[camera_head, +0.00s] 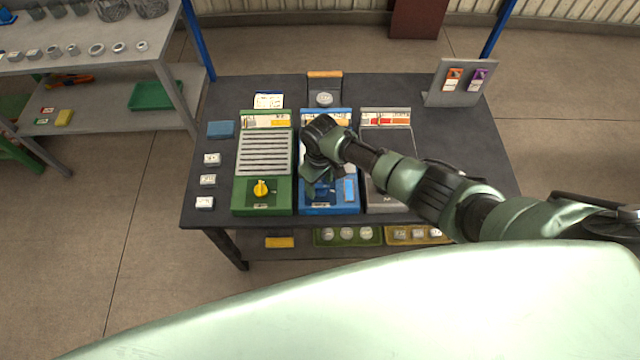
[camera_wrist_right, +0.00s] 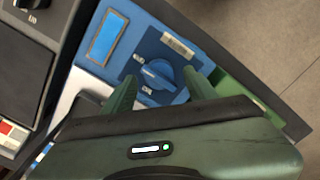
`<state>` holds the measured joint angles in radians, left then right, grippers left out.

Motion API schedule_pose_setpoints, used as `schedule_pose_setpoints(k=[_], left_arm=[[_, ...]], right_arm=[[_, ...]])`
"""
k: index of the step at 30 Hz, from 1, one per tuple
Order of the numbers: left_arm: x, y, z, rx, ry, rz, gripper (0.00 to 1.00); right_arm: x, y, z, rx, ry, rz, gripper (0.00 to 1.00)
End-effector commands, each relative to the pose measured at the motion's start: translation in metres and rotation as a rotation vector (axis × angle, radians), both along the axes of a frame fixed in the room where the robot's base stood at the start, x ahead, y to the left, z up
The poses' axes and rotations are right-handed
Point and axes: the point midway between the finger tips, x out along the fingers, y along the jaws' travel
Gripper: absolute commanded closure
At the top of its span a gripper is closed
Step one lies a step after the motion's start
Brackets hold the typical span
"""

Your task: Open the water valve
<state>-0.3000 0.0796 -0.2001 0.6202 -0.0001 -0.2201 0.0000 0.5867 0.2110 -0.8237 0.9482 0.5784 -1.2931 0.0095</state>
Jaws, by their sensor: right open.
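The blue panel (camera_head: 330,208) is the middle of three control panels on the dark table. Its blue rotary knob (camera_wrist_right: 158,75) shows clearly in the right wrist view, with small labels beside it and a ridge lying diagonally in that picture. In the head view my gripper mostly covers the knob. My right gripper (camera_head: 320,174) is over the blue panel, pointing down. In the right wrist view its two green fingers (camera_wrist_right: 162,80) are apart, one on each side of the knob. I cannot tell whether they touch it. My left gripper is not in view.
A green panel (camera_head: 246,190) with a yellow knob (camera_head: 261,188) stands to the left; a grey panel (camera_head: 399,150) stands close on the right. Small labelled blocks lie along the table's left side. A grey stand (camera_head: 443,98) holds two tags at the back right.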

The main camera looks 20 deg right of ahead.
Motion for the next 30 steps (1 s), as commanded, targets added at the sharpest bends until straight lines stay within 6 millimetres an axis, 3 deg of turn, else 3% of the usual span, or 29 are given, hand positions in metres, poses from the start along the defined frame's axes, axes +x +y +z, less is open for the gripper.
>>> schedule_pose_setpoints(k=[6, 12, 30], left_arm=[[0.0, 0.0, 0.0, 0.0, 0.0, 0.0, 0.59], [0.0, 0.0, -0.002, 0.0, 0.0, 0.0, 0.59], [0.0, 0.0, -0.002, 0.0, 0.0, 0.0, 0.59]], right_arm=[[0.001, -0.001, 0.039, 0.001, -0.005, 0.001, 0.43], [0.001, 0.0, 0.061, -0.001, -0.003, 0.0, 0.43], [0.0, 0.0, 0.065, 0.0, -0.002, 0.0, 0.43]])
